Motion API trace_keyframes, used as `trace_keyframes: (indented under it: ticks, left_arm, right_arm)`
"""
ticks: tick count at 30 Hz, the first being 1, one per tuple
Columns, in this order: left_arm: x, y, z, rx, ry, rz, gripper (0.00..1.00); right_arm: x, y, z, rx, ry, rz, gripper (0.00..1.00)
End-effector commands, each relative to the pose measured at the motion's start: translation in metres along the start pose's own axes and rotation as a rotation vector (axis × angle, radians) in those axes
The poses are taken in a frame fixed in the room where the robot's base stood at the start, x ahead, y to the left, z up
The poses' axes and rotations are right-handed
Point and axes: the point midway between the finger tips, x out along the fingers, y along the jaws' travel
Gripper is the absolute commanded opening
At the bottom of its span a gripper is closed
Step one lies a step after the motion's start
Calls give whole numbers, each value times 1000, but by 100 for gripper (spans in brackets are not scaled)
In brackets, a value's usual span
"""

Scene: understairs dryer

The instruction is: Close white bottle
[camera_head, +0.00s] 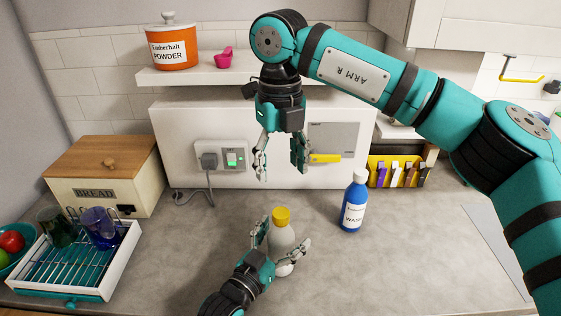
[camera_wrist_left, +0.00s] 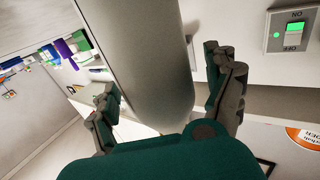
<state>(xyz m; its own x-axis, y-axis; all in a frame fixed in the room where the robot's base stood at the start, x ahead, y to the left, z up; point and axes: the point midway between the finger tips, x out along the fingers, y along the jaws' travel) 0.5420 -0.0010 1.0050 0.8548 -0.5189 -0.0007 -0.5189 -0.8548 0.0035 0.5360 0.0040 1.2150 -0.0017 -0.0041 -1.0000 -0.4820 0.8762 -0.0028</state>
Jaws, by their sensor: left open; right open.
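The white bottle (camera_head: 282,243) stands upright on the counter, with a yellow cap (camera_head: 281,216) at its top. I cannot tell whether the cap is tight. My left gripper (camera_head: 284,240) is open, with its fingers on either side of the bottle's body. My right gripper (camera_head: 281,171) is open and empty, pointing down above the bottle and apart from the cap.
A blue wash bottle (camera_head: 353,205) stands to the right. A dish rack (camera_head: 75,270) with glasses and a bread box (camera_head: 105,175) are at the left. A socket with a plug (camera_head: 220,156) is on the back wall. A shelf (camera_head: 215,76) holds an orange powder tub (camera_head: 173,48). The counter's front right is clear.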

Motion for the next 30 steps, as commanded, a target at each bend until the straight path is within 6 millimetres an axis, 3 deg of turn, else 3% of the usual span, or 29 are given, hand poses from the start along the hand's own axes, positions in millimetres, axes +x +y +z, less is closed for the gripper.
trace_keyframes:
  ticks: [5, 8, 21, 30]
  left_arm:
    - [-5, 0, 0, 0, -1, 0, 87]
    - [-18, 0, 1, 1, -2, 0, 87]
    - [-104, 0, 1, 0, -3, 0, 87]
    - [-120, 0, 0, 0, 0, 0, 87]
  right_arm:
    - [0, 0, 0, 0, 0, 0, 60]
    - [0, 0, 0, 0, 0, 0, 60]
    - [0, 0, 0, 0, 0, 0, 60]
    - [0, 0, 0, 0, 0, 0, 60]
